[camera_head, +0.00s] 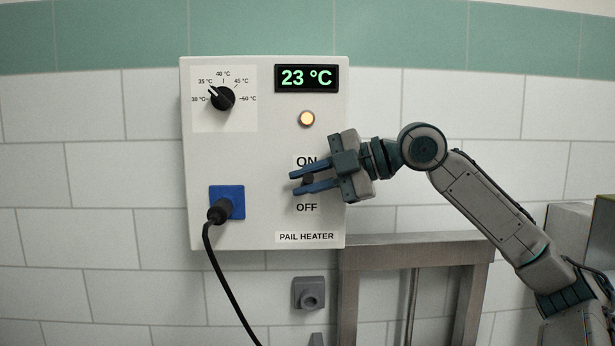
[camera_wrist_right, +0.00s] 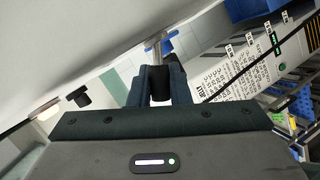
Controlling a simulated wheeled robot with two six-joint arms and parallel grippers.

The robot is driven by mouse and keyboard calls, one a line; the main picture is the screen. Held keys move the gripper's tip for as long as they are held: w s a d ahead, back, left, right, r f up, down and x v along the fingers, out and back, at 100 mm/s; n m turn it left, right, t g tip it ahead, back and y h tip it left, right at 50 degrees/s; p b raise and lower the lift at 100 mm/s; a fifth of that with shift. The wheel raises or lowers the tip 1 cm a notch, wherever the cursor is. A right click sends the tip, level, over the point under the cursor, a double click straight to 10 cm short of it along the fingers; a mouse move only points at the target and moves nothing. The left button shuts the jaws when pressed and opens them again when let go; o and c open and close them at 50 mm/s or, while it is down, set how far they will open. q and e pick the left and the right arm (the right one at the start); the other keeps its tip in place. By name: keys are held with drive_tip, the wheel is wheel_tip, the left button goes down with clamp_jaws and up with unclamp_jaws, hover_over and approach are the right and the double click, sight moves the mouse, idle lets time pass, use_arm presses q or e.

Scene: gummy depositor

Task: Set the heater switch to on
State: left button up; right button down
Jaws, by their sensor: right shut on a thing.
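The pail heater panel (camera_head: 265,230) is a white box on the tiled wall. Its heater switch (camera_head: 308,180) has a black tip and sits between the ON label (camera_head: 306,161) above and the OFF label (camera_head: 306,208) below. My right gripper (camera_head: 293,183) comes in from the right and is shut on the switch, with a finger on either side. In the right wrist view, the switch's black tip (camera_wrist_right: 160,84) is between the fingers, on a metal stem. The fingers partly hide the lever, so I cannot tell which way it tilts. My left gripper is not in view.
The display (camera_head: 307,78) reads 23 °C, above a lit amber lamp (camera_head: 307,118). A black dial (camera_head: 222,98) is at upper left. A black cable (camera_head: 218,268) hangs from a blue socket (camera_head: 236,193). A metal frame (camera_head: 415,240) stands below right.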

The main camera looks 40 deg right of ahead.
idle(0.4)
drive_tip(key=c, duration=1.4)
unclamp_jaws()
drive_tip(key=shift+o, duration=0.2)
drive_tip(key=shift+s+d, duration=0.15)
drive_tip(key=b+v, duration=0.5)
drive_tip(key=v, duration=0.5)
drive_tip(key=shift+r+b, duration=0.2)
drive_tip(key=shift+b, duration=0.1)
drive_tip(key=shift+d, duration=0.1)
